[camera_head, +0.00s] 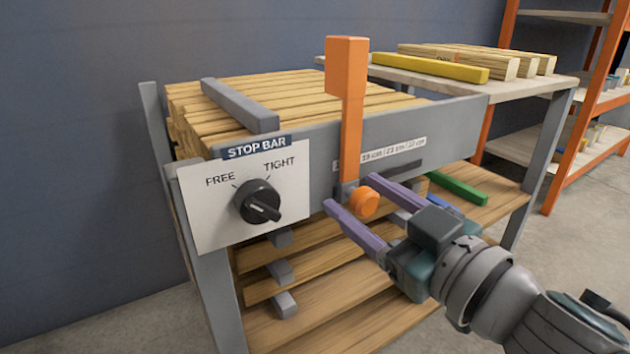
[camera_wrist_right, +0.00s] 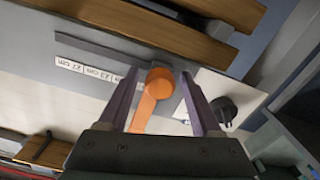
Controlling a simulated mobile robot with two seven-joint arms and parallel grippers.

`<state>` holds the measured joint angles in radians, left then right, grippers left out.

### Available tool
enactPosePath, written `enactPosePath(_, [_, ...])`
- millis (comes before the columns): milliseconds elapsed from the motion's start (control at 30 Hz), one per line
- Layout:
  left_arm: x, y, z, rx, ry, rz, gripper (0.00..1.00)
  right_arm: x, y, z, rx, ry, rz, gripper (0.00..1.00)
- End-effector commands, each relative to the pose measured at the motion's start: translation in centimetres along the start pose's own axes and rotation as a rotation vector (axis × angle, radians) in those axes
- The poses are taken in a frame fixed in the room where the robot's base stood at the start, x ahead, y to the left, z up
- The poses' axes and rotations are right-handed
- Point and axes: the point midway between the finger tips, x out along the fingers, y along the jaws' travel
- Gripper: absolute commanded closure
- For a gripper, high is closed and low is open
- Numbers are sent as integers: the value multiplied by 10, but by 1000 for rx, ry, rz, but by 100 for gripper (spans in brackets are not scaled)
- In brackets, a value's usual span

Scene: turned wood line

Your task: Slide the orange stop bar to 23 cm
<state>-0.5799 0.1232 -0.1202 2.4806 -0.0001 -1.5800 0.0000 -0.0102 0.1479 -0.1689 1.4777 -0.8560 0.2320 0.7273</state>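The orange stop bar (camera_head: 346,85) stands upright at the front grey rail (camera_head: 440,125) of the wood rack. Its round orange knob (camera_head: 364,202) is at its lower end. My right gripper (camera_head: 349,193) is open, with its purple fingers around the knob. In the right wrist view the knob (camera_wrist_right: 160,78) sits between the two fingers (camera_wrist_right: 159,75), with small gaps on both sides. A white scale label (camera_head: 393,150) with cm marks lies to the right of the bar; its figures are hard to read. My left gripper is not in view.
A white STOP BAR panel (camera_head: 215,225) carries a black dial (camera_head: 258,202) marked FREE and TIGHT; its setting is unclear. Boards (camera_head: 290,95) fill the rack top. A side table (camera_head: 540,79) and orange shelving (camera_head: 570,150) stand right.

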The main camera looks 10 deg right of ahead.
Motion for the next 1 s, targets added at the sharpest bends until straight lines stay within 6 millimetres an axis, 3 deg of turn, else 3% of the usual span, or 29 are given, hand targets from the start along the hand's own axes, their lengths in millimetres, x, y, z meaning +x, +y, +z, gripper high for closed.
enactPosePath(67, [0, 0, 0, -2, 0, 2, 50, 0, 0, 0, 0, 0, 0, 45])
enactPosePath(567, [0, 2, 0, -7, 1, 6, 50, 0, 0, 0, -1, 0, 0, 100])
enactPosePath(1000, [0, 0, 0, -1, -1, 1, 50, 0, 0, 0, -2, 0, -1, 100])
